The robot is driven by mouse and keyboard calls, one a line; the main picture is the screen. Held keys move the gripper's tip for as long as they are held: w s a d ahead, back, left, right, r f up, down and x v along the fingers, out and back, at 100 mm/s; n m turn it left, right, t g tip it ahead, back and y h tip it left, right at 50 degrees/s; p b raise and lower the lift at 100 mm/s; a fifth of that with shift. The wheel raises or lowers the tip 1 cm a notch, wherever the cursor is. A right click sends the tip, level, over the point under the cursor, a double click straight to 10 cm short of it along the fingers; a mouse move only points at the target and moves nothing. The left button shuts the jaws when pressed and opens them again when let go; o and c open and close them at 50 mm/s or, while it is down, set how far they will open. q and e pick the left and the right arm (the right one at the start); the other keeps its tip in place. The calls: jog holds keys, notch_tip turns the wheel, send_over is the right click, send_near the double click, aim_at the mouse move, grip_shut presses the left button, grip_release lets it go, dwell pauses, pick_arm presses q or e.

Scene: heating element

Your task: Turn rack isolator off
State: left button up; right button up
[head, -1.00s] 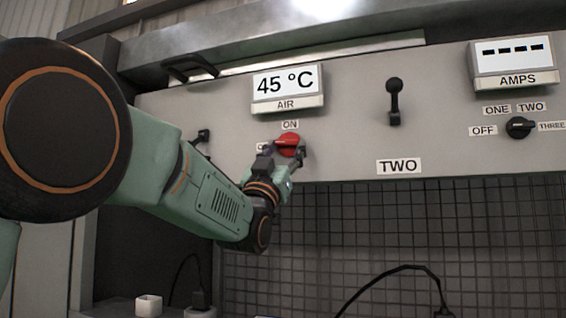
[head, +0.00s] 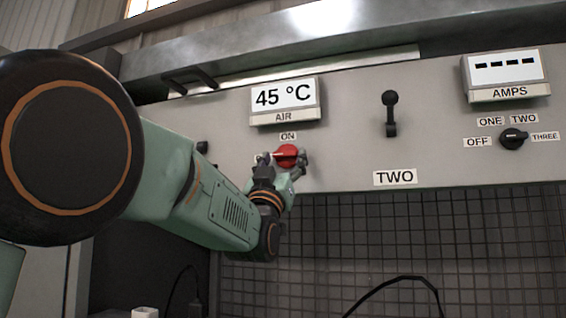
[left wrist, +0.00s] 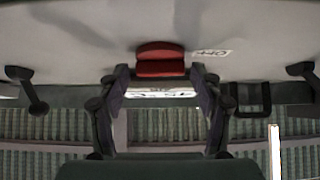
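The red rotary knob (head: 287,154) sits on the grey panel below the "ON" label (head: 288,136) and the 45 °C AIR display. Its grip looks roughly level, towards the "OFF" label side. My left gripper (head: 283,160) is at the knob, one finger on each side, partly hiding the knob's left edge and the "OFF" label. In the left wrist view, which is upside down, the knob (left wrist: 160,60) lies just beyond and between the open fingertips (left wrist: 160,72), and the "OFF" label (left wrist: 211,53) shows beside it. Contact cannot be told. My right gripper is out of view.
A black selector knob (head: 513,139) sits below the AMPS display (head: 508,70). A black handle (head: 190,79) is at the panel's top left. Dark mesh lies below the panel.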

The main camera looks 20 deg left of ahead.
pick_arm(q)
jog(key=shift+o, duration=0.6)
jog(key=shift+w+f, duration=0.1)
jog(key=shift+f, duration=0.05)
jog(key=v, duration=1.2)
jog(key=shift+a, duration=0.1)
jog(key=shift+x, duration=6.05)
